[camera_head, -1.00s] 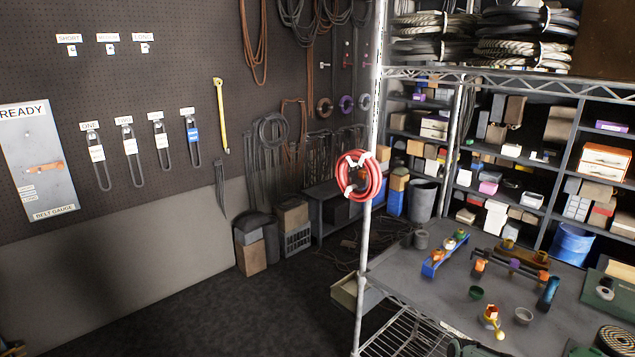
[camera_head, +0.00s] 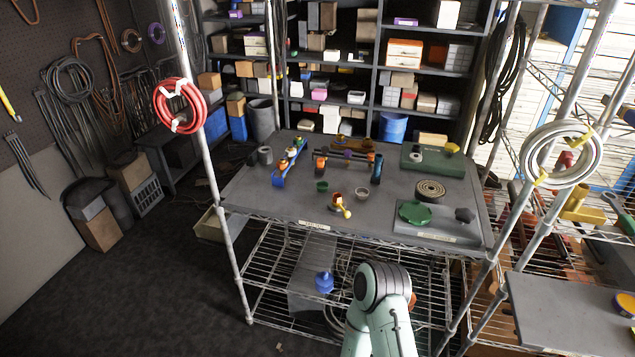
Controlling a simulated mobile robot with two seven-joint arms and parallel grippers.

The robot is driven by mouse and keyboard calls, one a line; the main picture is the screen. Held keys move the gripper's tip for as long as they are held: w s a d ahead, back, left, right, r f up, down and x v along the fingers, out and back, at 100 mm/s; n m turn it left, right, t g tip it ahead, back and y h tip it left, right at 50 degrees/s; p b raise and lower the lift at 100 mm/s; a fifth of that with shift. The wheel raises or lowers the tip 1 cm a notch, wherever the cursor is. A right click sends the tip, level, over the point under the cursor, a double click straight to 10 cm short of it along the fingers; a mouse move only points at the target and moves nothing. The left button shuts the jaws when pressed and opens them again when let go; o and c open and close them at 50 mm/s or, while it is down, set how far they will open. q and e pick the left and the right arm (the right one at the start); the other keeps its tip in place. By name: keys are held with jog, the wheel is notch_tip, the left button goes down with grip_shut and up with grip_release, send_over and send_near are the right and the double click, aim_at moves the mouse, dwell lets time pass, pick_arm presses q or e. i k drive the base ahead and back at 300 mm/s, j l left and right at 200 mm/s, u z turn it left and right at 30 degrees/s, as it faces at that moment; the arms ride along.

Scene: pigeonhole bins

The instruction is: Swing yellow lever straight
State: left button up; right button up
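A small valve with a red-orange body and a yellow lever (camera_head: 342,207) stands near the front edge of the grey wire-rack tabletop (camera_head: 245,195). The yellow lever slants from the body down to the right, ending in a rounded knob. Part of one of my mint-green arms rises at the bottom centre, below and in front of the tabletop, apart from the valve. Neither of my grippers shows.
A green bowl (camera_head: 322,186) and a grey bowl (camera_head: 362,194) sit behind the lever. A blue rack (camera_head: 289,163) is at the back left, a green knob on a plate (camera_head: 415,213) at the right. A metal post (camera_head: 205,150) stands at the front left.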

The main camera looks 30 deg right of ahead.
aim_at(336, 201)
jog(key=z, duration=1.2)
